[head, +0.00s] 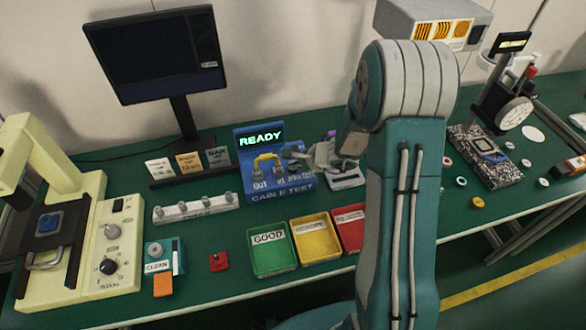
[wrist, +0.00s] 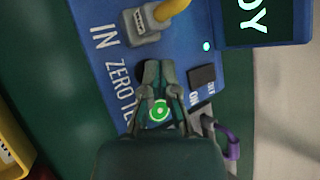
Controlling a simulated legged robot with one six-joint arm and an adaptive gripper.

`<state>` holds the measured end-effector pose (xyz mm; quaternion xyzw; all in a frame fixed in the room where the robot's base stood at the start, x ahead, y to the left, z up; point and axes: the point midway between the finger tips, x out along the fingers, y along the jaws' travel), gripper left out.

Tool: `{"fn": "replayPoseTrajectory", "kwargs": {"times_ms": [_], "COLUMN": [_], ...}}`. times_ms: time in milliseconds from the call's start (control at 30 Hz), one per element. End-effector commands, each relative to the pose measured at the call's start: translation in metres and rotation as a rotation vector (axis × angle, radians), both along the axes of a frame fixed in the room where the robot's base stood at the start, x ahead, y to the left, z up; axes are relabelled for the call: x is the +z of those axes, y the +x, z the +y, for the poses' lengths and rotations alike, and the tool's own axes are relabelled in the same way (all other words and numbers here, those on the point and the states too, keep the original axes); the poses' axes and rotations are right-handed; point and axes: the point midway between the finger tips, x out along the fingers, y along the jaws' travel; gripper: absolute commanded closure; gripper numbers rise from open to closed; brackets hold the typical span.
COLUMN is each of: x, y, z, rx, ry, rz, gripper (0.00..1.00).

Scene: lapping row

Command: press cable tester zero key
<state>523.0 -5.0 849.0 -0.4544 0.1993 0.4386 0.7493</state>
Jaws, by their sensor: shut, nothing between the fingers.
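The blue cable tester (head: 282,187) stands on the green bench, its screen (head: 260,140) lit with READY. In the wrist view its blue face (wrist: 95,15) carries the words IN, ZERO and a partly covered TE... My gripper (head: 318,155) is over the tester's right part. In the wrist view my gripper (wrist: 156,72) is shut and empty, its tips beside the word ZERO. A green round key with a white ring (wrist: 160,112) shows between the fingers. I cannot tell whether the tips touch the face.
A yellow cable (head: 266,158) is plugged into the tester; its grey plug (wrist: 144,27) is close to my fingertips. A black on/off switch (wrist: 202,78) and a purple cable (wrist: 233,148) lie to the right. Green (head: 272,262), yellow and red trays stand in front.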

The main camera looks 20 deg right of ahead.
Motion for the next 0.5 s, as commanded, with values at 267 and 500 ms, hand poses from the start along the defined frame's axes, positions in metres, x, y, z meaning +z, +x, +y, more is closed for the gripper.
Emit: {"fn": "replayPoseTrajectory", "kwargs": {"times_ms": [267, 500], "x": [0.0095, 0.0127], "y": [-0.0001, 0.0002], "z": [0.0, 0.0], "rx": [0.001, 0.001], "ry": [-0.001, -0.001], "rz": [0.0, -0.002], "gripper": [1.0, 1.0]}}
